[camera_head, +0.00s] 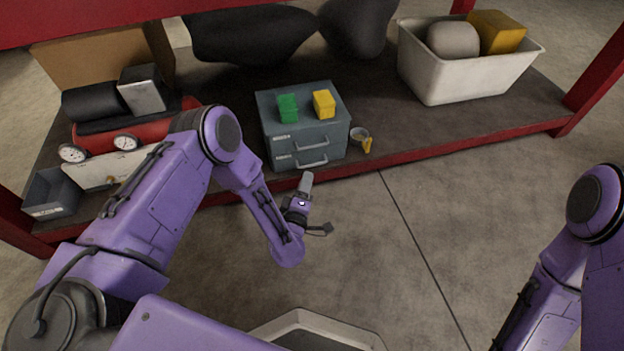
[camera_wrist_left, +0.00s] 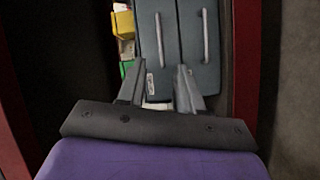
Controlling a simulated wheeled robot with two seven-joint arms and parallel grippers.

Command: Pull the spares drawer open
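A grey-blue cabinet (camera_head: 302,122) with two drawers stands on the shelf; both drawers look shut. The upper drawer's bar handle (camera_head: 310,143) and the lower drawer's bar handle (camera_head: 312,163) show. The drawer labels are too small to read, so I cannot tell which is the spares drawer. My left gripper (camera_head: 306,182) is in front of and below the cabinet front, apart from it. In the left wrist view the gripper (camera_wrist_left: 158,82) is open and empty, with the upper handle (camera_wrist_left: 160,50) in line with the finger gap and the lower handle (camera_wrist_left: 205,38) to the right. My right gripper is out of view.
A green block (camera_head: 287,108) and a yellow block (camera_head: 324,104) stand on the cabinet. A red compressor (camera_head: 135,130) and open grey bin (camera_head: 52,194) are left. A white tub (camera_head: 465,75) is right. The red shelf edge (camera_head: 450,150) runs in front.

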